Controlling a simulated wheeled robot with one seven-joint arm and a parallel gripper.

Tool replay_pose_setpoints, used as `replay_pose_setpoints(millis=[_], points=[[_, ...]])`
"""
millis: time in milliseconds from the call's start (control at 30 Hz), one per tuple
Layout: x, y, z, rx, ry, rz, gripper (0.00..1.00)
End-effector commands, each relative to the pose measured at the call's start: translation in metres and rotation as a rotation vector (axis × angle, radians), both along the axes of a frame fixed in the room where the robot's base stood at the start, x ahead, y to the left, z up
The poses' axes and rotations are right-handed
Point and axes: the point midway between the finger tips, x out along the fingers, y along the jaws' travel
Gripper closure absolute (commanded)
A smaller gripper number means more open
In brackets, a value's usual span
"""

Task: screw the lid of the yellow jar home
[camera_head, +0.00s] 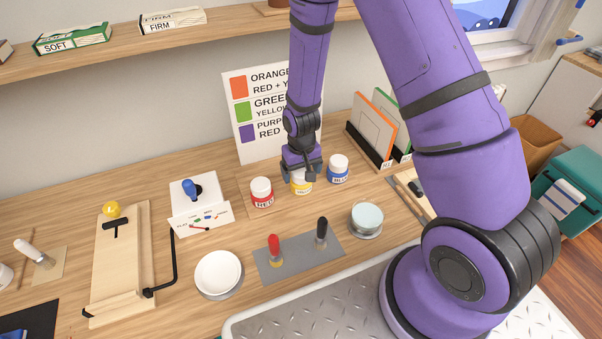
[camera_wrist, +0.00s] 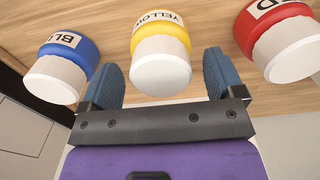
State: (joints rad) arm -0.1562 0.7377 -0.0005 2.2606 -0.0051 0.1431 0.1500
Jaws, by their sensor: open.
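The yellow jar (camera_head: 300,188) stands on the desk between the red jar (camera_head: 261,193) and the blue jar (camera_head: 338,168). Its white lid (camera_wrist: 161,73) sits on top in the wrist view, where its label reads YELLOW. How tightly the lid sits cannot be told. My gripper (camera_head: 301,172) is above the yellow jar and hides part of its lid in the head view. In the wrist view my gripper (camera_wrist: 163,80) is open, with one blue finger on each side of the lid and a gap visible on both sides.
The red jar (camera_wrist: 280,42) and blue jar (camera_wrist: 63,62) flank it closely. A colour-mixing sign (camera_head: 242,130) stands behind. In front lie a grey mat (camera_head: 298,258) with two upright tools, a white bowl (camera_head: 218,273) and a round tin (camera_head: 366,219). A card rack (camera_head: 366,147) stands to the right.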

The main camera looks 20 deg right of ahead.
Motion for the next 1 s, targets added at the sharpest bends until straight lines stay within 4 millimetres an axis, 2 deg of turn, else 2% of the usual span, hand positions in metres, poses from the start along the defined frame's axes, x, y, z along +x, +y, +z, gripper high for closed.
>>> replay_pose_setpoints(millis=[100, 333, 567, 833, 1000], points=[[0.0, 0.0001, 0.0, 0.0, 0.0, -0.003, 0.12], [-0.0001, 0.0, -0.0001, 0.0, 0.0, -0.006, 0.65], [-0.0001, 0.0, -0.0001, 0.0, 0.0, -0.042, 0.7], [-0.0003, -0.0001, -0.0005, -0.002, 0.0, -0.518, 0.7], [-0.0003, -0.0005, -0.0007, -0.001, 0.0, -0.698, 0.7]])
